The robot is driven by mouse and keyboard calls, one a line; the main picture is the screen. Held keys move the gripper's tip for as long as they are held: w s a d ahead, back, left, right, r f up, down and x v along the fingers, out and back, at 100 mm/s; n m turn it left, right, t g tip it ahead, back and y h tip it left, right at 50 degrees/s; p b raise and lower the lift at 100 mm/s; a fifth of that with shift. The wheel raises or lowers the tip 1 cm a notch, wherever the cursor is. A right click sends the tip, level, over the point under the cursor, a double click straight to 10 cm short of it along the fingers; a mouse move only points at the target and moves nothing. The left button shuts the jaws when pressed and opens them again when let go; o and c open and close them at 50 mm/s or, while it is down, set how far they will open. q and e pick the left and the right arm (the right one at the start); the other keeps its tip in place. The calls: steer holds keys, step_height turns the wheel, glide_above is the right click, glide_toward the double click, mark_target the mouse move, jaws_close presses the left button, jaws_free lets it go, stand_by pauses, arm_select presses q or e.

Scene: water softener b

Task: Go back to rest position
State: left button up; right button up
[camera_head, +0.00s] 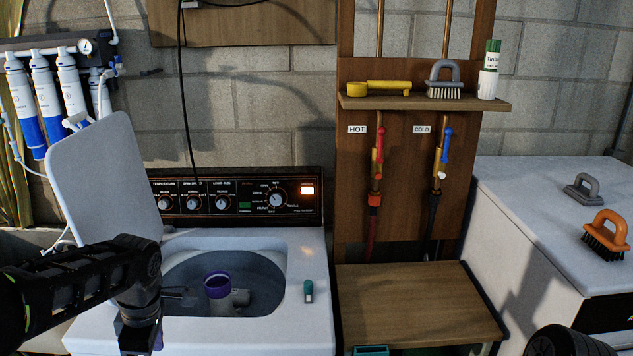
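My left arm comes in from the left, in front of the open washing machine (305,325). Its dark wrist end bends down near the tub's left front rim. My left gripper (140,330) is dark and cut by the bottom edge, so its fingers cannot be made out. A sliver of purple shows beside it. A dark rounded part of my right arm shows at the bottom right corner, and its gripper is out of view. The washer lid (105,180) stands raised at the left. A purple-rimmed cup (217,285) is in the tub, in the middle.
A small teal-and-white item (308,291) lies on the washer top. A wooden bench (415,300) stands right of it. The shelf (425,103) holds a yellow tool, a grey brush and a bottle. Grey (582,188) and orange (606,235) brushes rest on the white chest (530,220).

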arm_select(q)
steer(key=w+d+f+m+t+h, duration=0.2)
steer(key=w+d+f+m+t, duration=0.2)
steer(key=w+d+f+m, duration=0.35)
steer(key=d+f+m+h+b, duration=0.2)
steer(key=d+f+m+b, duration=0.2)
steer(key=d+f+m, duration=0.75)
steer(key=s+d+f+g+h+b, duration=0.1)
steer(key=s+d+f+b, duration=0.2)
steer(key=s+f, duration=0.8)
steer(key=s+d+f+g+b, duration=0.2)
steer(key=s+d+f, duration=0.3)
steer(key=s+f, duration=0.7)
step_height(320, 180, down, 2)
steer(key=shift+d+h+b, duration=0.3)
steer(key=shift+h+b, duration=0.1)
steer(key=shift+b, duration=0.1)
arm_select(e)
step_height(320, 180, down, 9)
steer(key=w, duration=0.1)
steer(key=shift+w+a+f, duration=0.15)
steer(key=shift+a+f, duration=0.05)
